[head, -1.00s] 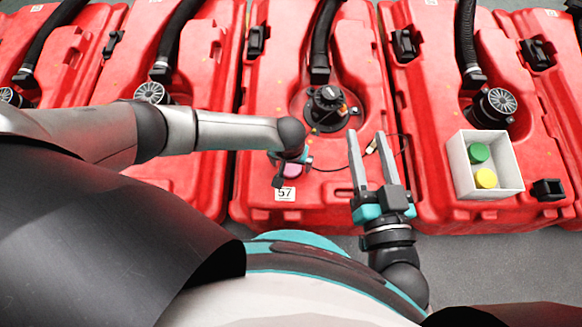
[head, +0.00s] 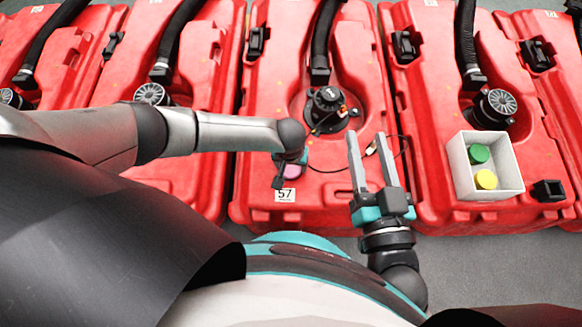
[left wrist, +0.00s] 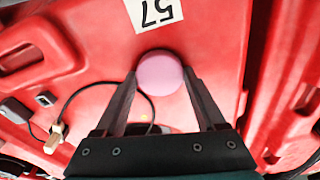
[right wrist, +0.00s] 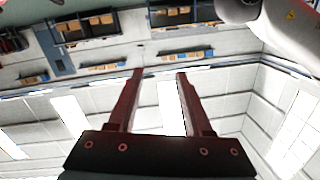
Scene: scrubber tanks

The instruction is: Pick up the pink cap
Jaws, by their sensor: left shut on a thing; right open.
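The pink cap (left wrist: 159,74) is round and sits between the fingertips of my left gripper (left wrist: 160,82) in the left wrist view, with a finger against each side. In the head view the pink cap (head: 292,171) is partly hidden by my left gripper (head: 290,160), over the front of the red tank marked 57. I cannot tell whether the cap still touches the tank. My right gripper (head: 373,162) points up in front of the tanks, open and empty; it also shows open in the right wrist view (right wrist: 160,75).
A white box (head: 497,190) with a green cap (head: 479,153) and a yellow cap (head: 486,179) stands on the tank to the right. A black fitting (head: 327,100) with a hose and a thin cable (head: 400,141) is on tank 57. Other red tanks stand on both sides.

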